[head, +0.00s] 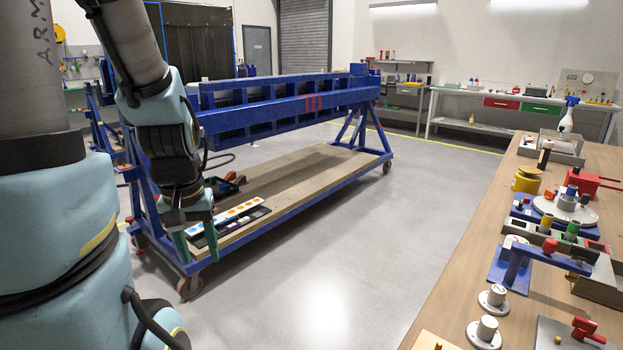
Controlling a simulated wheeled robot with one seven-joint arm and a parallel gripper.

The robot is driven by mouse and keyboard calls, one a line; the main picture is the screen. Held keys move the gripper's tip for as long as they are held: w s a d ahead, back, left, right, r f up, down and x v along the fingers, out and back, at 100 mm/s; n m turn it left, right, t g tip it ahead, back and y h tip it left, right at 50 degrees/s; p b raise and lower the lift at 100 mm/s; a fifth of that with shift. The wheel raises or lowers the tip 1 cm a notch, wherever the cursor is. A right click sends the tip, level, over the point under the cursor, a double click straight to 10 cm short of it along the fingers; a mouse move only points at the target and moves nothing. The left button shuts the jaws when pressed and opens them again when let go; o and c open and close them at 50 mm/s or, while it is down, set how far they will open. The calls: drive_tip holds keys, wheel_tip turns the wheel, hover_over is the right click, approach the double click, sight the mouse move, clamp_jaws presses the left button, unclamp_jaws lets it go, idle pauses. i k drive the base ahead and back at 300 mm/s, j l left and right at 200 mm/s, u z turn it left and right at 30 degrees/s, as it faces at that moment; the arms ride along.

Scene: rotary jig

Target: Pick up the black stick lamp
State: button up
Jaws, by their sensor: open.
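My gripper (197,240) points down over the near left end of the jig's wooden deck (300,182). Its two teal fingers are apart. A long dark flat piece (257,214) with small pale and purple patches lies on the deck beside the fingers, partly hidden by them. I cannot tell whether it is the black stick lamp or a tray with things in it. I see nothing clearly held between the fingers. A short black upright cylinder with a white top (545,153) stands on the workbench at the right; I cannot tell what it is.
A white strip with orange and blue spots (232,213) lies along the dark piece. Dark tools with green and red parts (228,182) lie behind it. The blue jig beam (290,105) spans above the deck. The cluttered workbench (455,265) is at right, with clear floor between.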

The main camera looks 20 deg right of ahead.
sight(548, 146)
drive_tip(key=i+l+z, duration=0.1)
drive_tip(key=i+z, duration=0.15)
drive_tip(key=i, duration=0.25)
drive_tip(key=i+z, duration=0.25)
drive_tip(key=i, duration=0.2)
drive_tip(key=i+z, duration=0.3)
drive_tip(key=i, duration=0.2)
drive_tip(key=i+j+z, duration=0.25)
drive_tip(key=i, duration=0.2)
drive_tip(key=i+j+z, duration=0.25)
drive_tip(key=i, duration=0.2)
drive_tip(key=i+l+z, duration=0.1)
drive_tip(key=i+z, duration=0.2)
drive_tip(key=i, duration=0.3)
drive_tip(key=i+z, duration=0.25)
drive_tip(key=i, duration=0.4)
drive_tip(key=i+j+z, duration=0.3)
drive_tip(key=i, duration=0.3)
drive_tip(key=i+z, duration=0.7)
drive_tip(key=i+j+z, duration=0.35)
drive_tip(key=i+l, duration=0.05)
drive_tip(key=l, duration=0.05)
